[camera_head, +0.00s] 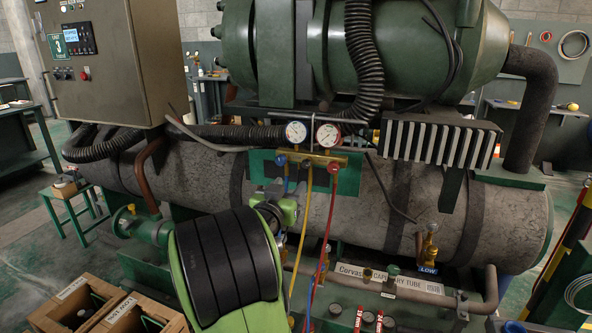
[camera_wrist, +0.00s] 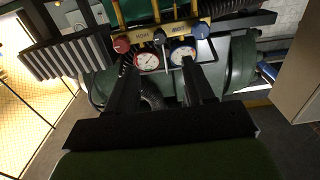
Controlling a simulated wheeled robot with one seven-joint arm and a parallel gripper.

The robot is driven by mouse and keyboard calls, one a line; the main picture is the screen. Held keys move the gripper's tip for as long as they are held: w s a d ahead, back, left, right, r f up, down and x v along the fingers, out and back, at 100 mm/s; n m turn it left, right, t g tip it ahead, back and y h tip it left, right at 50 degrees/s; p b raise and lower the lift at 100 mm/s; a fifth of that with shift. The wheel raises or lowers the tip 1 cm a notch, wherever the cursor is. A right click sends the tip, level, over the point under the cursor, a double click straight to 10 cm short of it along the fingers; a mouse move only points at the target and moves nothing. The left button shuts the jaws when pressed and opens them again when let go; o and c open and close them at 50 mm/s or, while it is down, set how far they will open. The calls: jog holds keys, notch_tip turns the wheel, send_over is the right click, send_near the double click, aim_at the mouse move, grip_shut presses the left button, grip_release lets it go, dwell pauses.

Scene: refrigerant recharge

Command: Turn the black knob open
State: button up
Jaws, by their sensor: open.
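My gripper (camera_wrist: 160,68) is open and empty, its two dark fingers spread and pointing at the gauge manifold. The brass manifold (camera_head: 318,155) carries two round white-faced gauges, the left one (camera_head: 296,132) and the right one (camera_head: 328,135). In the wrist view the manifold appears inverted, with the red knob (camera_wrist: 121,44) at left and the blue knob (camera_wrist: 203,30) at right. In the head view my own arm hides the fingers.
A large grey horizontal tank (camera_head: 390,195) lies behind the manifold, with a green compressor (camera_head: 400,45) above. Yellow, red and blue hoses hang below the manifold. A brass valve (camera_head: 430,243) sits at right, and wooden crates (camera_head: 100,312) stand at lower left.

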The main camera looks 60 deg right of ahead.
aim_at(305, 166)
jog(key=d, duration=0.4)
jog(key=w+d, duration=0.1)
jog(key=d, duration=0.3)
jog(key=w+d, duration=0.1)
jog(key=d, duration=0.3)
grip_shut()
